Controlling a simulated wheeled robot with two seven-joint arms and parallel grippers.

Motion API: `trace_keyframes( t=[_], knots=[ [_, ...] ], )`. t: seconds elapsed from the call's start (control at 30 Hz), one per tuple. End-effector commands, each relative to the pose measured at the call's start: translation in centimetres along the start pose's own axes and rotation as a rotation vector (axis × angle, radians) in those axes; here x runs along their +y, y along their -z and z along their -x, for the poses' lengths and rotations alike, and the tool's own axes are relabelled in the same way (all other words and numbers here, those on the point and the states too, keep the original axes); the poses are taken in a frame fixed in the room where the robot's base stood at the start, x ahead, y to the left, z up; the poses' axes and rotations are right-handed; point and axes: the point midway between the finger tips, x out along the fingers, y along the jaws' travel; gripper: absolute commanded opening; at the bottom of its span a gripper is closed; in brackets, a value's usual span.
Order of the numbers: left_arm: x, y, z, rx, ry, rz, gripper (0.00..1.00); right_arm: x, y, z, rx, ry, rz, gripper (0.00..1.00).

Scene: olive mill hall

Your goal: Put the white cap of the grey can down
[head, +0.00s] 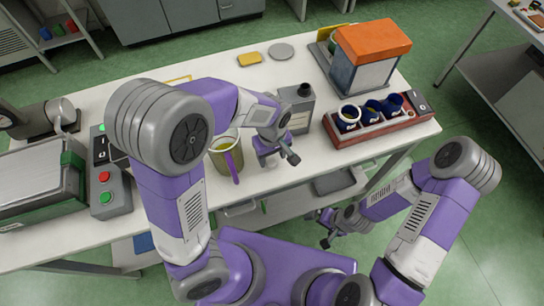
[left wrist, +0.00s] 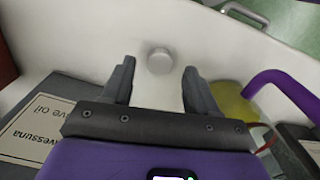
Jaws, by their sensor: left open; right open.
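The grey can (head: 297,110) stands upright on the white table; its neck shows dark, with no white cap on it. Part of the can and its label shows at the left of the left wrist view (left wrist: 62,88). The white cap (left wrist: 159,62) rests on the tabletop near the front edge, seen between and just beyond my left fingertips. My left gripper (head: 276,158) is open and empty in front of the can; the left wrist view shows both fingers (left wrist: 157,78) apart, not touching the cap. My right gripper (head: 321,229) is open and empty, off the table's front edge.
An olive-green jug (head: 222,158) with a purple handle stands left of my left gripper. A red rack (head: 372,129) holding dark blue cups is on the right, before an orange-topped box (head: 371,48). A control box (head: 106,178) is on the left. The back middle is mostly clear.

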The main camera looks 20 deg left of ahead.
Motion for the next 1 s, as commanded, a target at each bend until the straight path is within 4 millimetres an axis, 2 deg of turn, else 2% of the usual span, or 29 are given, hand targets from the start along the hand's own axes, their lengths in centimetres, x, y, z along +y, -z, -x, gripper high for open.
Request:
trace_keyframes(
  t=[0.03,0.2,0.4,0.6,1.0],
  knots=[
    [0.1,0.1,1.6,0.002,-0.005,-0.001,0.59,-0.3,0.0,0.7,0.000,0.000,0.000,1.00],
    [0.1,0.1,5.4,0.002,-0.005,0.001,0.59,-0.7,-0.1,1.8,0.000,0.000,0.000,1.00],
    [0.1,0.1,8.5,0.002,-0.004,0.000,0.59,-1.0,-0.1,2.6,0.000,0.000,0.000,1.00],
    [0.0,0.0,9.4,0.001,0.000,0.001,0.59,-1.0,-0.1,2.8,0.000,0.000,0.000,1.00],
    [0.0,0.0,9.4,0.000,0.000,0.001,0.59,-1.0,-0.1,2.7,0.000,0.000,0.000,1.00]
  ],
)
